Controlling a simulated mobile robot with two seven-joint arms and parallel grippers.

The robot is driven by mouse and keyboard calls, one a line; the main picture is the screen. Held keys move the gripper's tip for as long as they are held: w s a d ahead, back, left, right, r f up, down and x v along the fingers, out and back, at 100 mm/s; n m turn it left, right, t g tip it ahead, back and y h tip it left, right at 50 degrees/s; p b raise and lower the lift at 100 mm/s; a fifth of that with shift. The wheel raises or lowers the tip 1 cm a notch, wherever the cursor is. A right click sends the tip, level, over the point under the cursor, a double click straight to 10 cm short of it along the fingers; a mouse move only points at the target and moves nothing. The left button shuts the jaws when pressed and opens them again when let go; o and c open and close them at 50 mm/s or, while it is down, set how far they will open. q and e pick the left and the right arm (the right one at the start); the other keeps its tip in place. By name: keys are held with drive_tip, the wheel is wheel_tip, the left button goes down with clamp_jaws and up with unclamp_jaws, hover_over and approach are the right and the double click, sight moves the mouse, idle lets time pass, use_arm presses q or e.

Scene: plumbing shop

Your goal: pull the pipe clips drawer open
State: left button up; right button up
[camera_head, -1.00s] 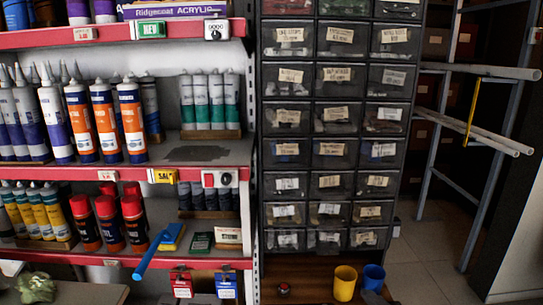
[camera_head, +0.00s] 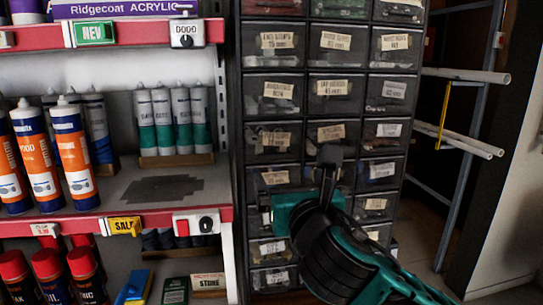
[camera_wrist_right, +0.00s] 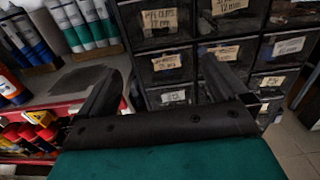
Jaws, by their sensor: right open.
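A black drawer cabinet (camera_head: 236,180) with rows of labelled small drawers stands in the middle of the head view. In the right wrist view, one upper drawer label (camera_wrist_right: 160,20) seems to read clips; the drawer below it (camera_wrist_right: 166,65) also has a label that seems to read clips, but the small print is unclear. All drawer fronts look closed. My right gripper (camera_head: 300,180) is in front of the cabinet's lower rows and hides some drawers. In the right wrist view its two fingers (camera_wrist_right: 160,75) are spread apart with nothing between them. My left gripper is out of view.
Red-edged shelves (camera_head: 130,216) with sealant tubes (camera_head: 74,155) stand left of the cabinet, close to the right gripper. A rack with pale pipes (camera_head: 465,75) stands on the right. Some floor (camera_head: 420,235) shows below the rack.

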sight(276, 156)
drive_tip(key=w, duration=0.4)
drive_tip(key=w+a, duration=0.1)
drive_tip(key=w, duration=0.3)
drive_tip(key=w+a, duration=0.1)
drive_tip(key=w, duration=0.3)
drive_tip(key=shift+a, duration=0.2)
